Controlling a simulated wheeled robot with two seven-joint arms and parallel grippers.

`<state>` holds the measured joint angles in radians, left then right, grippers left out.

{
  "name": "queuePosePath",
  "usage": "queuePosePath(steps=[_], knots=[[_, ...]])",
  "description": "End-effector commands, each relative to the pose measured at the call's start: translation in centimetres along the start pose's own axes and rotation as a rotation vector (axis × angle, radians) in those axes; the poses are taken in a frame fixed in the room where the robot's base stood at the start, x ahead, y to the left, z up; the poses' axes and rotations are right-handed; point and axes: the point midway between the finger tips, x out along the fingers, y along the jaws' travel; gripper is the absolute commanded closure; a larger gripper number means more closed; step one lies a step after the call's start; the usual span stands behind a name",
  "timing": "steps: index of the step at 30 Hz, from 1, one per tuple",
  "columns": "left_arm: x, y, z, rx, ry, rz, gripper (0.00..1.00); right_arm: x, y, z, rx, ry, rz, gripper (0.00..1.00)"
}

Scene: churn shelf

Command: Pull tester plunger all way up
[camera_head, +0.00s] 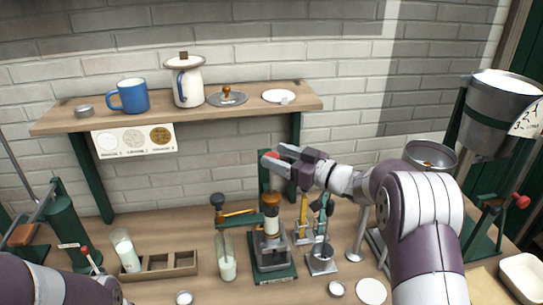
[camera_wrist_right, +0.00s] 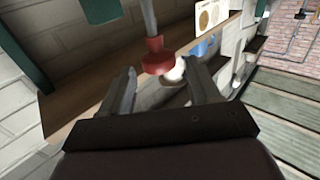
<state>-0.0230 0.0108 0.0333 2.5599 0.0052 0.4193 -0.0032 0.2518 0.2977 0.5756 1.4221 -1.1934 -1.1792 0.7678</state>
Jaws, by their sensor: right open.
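A small tester stand (camera_head: 272,262) with a green base stands on the bench, with a round wooden knob (camera_head: 270,200) on top of its upright part. I cannot tell for sure which part is the plunger. My right gripper (camera_head: 282,163) is open above and behind the stand, pointing left. A red knob (camera_head: 271,154) shows at its fingertips. In the right wrist view the red knob (camera_wrist_right: 158,57) hangs on a pale rod between the spread fingers (camera_wrist_right: 160,88), with gaps beside it. My left gripper is not in view; only part of my left arm shows.
A milk bottle (camera_head: 227,258) stands left of the stand, with a wooden rack (camera_head: 158,265) farther left. A shelf (camera_head: 225,110) holds a blue mug (camera_head: 130,96) and a white jug (camera_head: 187,84). A metal churn bucket (camera_head: 497,112) is at right.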

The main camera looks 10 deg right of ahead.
Motion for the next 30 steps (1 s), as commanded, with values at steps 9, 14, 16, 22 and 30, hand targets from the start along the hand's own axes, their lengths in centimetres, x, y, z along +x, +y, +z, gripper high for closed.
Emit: queuePosePath(steps=[9,14,16,22,30], knots=[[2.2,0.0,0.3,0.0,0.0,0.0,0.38,-8.1,0.1,0.2,-0.001,0.001,0.004,0.38],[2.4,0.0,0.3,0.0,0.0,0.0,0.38,-9.8,0.0,0.1,-0.002,0.001,0.002,0.38],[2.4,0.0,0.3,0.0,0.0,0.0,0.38,-10.0,0.0,0.0,-0.001,0.001,0.0,0.38],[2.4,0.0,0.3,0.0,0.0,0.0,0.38,-9.9,0.0,0.0,-0.001,0.002,0.0,0.38],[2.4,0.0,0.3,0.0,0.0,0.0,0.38,-9.0,0.8,0.4,-0.009,-0.029,0.107,0.38]])
